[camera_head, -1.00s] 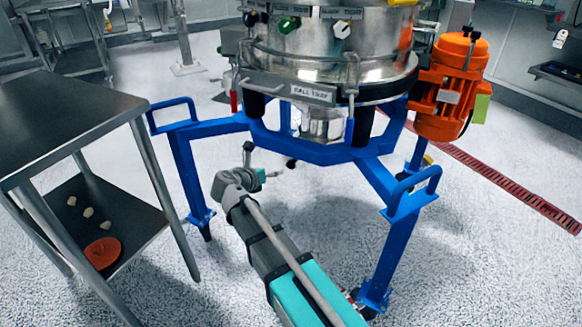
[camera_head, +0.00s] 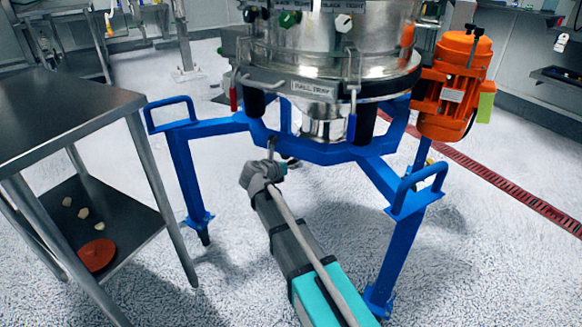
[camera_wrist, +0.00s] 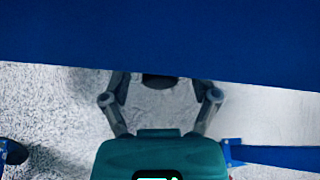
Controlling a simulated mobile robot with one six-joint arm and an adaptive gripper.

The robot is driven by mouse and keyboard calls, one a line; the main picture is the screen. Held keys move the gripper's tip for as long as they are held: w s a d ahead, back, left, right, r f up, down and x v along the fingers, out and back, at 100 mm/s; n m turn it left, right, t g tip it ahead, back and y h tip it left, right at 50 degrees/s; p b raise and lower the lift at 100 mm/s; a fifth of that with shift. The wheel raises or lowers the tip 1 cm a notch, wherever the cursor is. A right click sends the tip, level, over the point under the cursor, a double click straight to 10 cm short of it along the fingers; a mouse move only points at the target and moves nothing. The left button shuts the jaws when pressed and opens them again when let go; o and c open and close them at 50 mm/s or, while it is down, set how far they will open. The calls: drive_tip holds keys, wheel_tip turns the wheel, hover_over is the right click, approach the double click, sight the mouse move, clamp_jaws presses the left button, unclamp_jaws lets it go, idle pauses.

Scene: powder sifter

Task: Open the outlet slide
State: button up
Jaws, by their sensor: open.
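The sifter's steel outlet (camera_head: 322,124) hangs below the drum, inside the blue frame (camera_head: 330,152). A dark round knob-like part (camera_wrist: 160,80) shows in the wrist view, partly covered by the blue frame beam (camera_wrist: 160,40). I cannot tell for sure whether it belongs to the outlet slide. My gripper (camera_wrist: 160,88) is open, with one finger on each side of this dark part and no visible contact. The beam hides its fingertips. In the head view, my gripper (camera_head: 284,167) is small and partly hidden at the frame's lower edge. The slide itself is not clearly visible.
A blue frame leg (camera_head: 402,255) stands right of my arm, another (camera_head: 187,180) left. A steel table (camera_head: 65,115) is at the left, with an orange disc (camera_head: 97,254) on its lower shelf. An orange motor (camera_head: 455,90) is mounted at the right.

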clamp_jaws()
idle(0.4)
drive_tip(key=shift+s+d, duration=0.1)
